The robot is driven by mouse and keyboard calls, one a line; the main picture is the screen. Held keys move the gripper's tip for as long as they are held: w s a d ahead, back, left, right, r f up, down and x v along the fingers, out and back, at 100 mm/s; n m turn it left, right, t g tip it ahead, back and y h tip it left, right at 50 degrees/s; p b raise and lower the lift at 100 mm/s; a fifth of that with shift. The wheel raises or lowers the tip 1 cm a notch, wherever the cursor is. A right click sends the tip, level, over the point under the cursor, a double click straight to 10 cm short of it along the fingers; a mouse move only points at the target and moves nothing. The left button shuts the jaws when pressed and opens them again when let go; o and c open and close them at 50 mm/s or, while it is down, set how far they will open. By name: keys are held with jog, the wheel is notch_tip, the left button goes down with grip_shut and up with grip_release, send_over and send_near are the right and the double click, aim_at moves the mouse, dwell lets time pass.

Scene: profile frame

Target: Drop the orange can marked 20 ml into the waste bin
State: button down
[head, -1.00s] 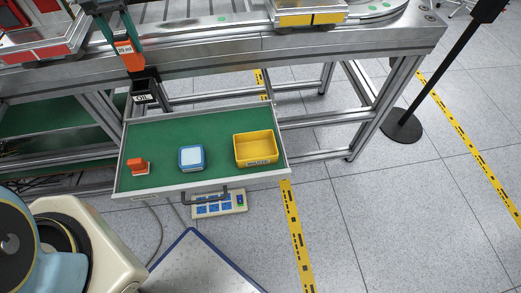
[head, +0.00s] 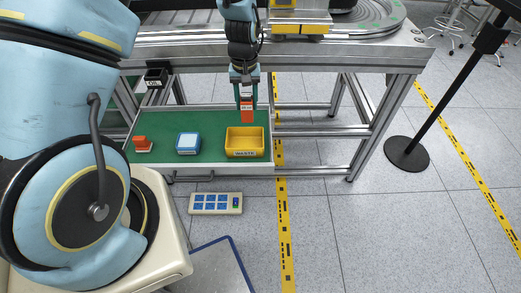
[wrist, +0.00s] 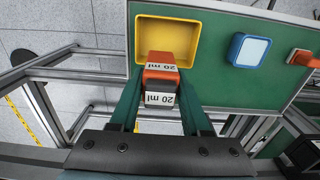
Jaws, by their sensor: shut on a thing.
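The orange can (head: 246,113) is held upright between the fingers of my gripper (head: 245,97). In the wrist view the can (wrist: 161,76) shows white labels reading 20 ml, and my gripper (wrist: 160,105) is shut on it from both sides. The yellow waste bin (head: 245,152), labelled WASTE, sits at the right end of the green drawer. In the head view the can hangs just above the bin's back edge. In the wrist view the bin (wrist: 190,33) lies just beyond the can, whose far end overlaps the bin's near rim.
The open drawer (head: 212,160) also holds a blue box with a pale top (head: 188,143) and an orange object (head: 142,145) at the left. A black OIL holder (head: 156,78) hangs at the bench edge. A control box (head: 216,203) lies below the drawer.

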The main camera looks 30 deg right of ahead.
aim_at(246, 95)
jog(key=shift+s+f+b, duration=0.1)
jog(key=shift+f+b, duration=0.25)
jog(key=shift+f, duration=0.2)
notch_tip(246, 95, down, 5)
jog(key=b, duration=0.3)
jog(key=shift+b, duration=0.3)
jog(key=shift+c, duration=1.4)
grip_release()
jog(key=shift+r, duration=0.2)
notch_tip(246, 95, up, 10)
jog(key=shift+r+b, duration=0.25)
jog(key=shift+b, duration=0.5)
